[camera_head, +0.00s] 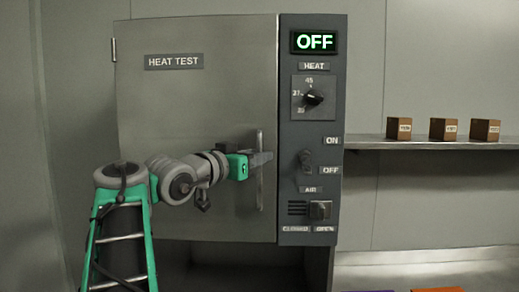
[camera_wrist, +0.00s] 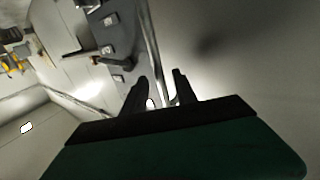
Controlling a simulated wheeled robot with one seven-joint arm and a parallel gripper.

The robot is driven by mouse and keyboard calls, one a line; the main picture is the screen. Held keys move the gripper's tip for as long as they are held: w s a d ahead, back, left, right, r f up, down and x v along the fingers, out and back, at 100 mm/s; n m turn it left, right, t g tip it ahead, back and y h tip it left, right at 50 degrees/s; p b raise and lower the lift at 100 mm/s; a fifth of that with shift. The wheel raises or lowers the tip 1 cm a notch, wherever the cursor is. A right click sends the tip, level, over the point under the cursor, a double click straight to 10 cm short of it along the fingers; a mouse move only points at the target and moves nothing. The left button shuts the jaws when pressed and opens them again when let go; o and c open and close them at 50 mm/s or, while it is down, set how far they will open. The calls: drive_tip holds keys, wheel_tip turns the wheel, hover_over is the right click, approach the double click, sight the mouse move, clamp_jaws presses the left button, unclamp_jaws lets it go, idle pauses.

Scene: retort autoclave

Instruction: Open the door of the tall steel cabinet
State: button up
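The tall steel cabinet has a grey door (camera_head: 200,110) labelled HEAT TEST, which looks closed against the dark control panel. Its hinge side is on the left. The upright bar handle (camera_head: 260,190) is near the door's right edge. My gripper (camera_head: 262,159) is at the handle's upper half, reaching in from the left. In the wrist view, the handle bar (camera_wrist: 152,45) runs down between the two dark fingers of my gripper (camera_wrist: 161,86). The fingers stand apart, with a gap between the left finger and the bar. Contact on the right finger is unclear.
The control panel (camera_head: 312,120) right of the door has an OFF display, a heat dial (camera_head: 313,97), an ON/OFF switch (camera_head: 306,160) and an air knob (camera_head: 320,210). A shelf (camera_head: 430,143) with three small brown boxes (camera_head: 444,129) is on the right wall.

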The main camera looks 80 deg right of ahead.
drive_tip(key=shift+x, duration=1)
drive_tip(key=shift+w, duration=0.1)
clamp_jaws()
drive_tip(key=shift+a, duration=0.1)
idle(0.5)
